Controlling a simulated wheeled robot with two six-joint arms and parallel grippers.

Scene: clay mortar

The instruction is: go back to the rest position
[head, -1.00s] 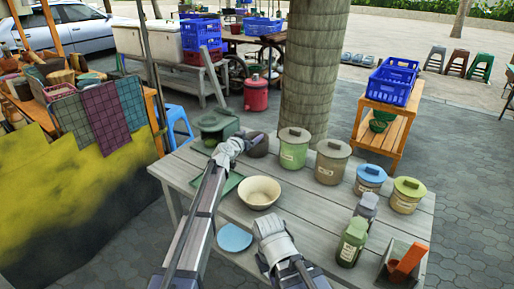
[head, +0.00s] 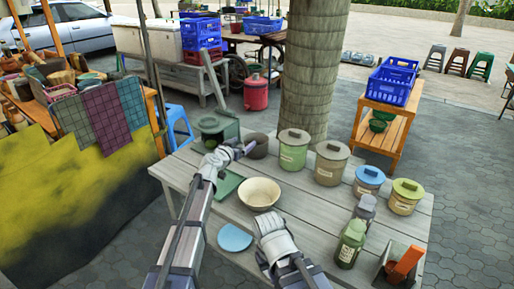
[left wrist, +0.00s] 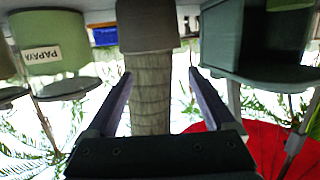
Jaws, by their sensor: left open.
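My left gripper (head: 246,149) is open and empty. In the head view its tip is just left of the dark clay mortar (head: 259,146) near the table's back edge. In the left wrist view, which is upside down, both fingers (left wrist: 161,78) are spread with nothing between them. The mortar (left wrist: 148,25) appears beyond the fingertips there, apart from them. My right arm's white wrist part shows at the front of the table, but its jaws cannot be made out.
The grey plank table (head: 310,225) holds a cream bowl (head: 260,194), a blue plate (head: 234,237), a green tray (head: 230,182), a green open box (head: 216,128), and several lidded canisters, including a green one (head: 293,152). A tree trunk (head: 312,70) rises behind it.

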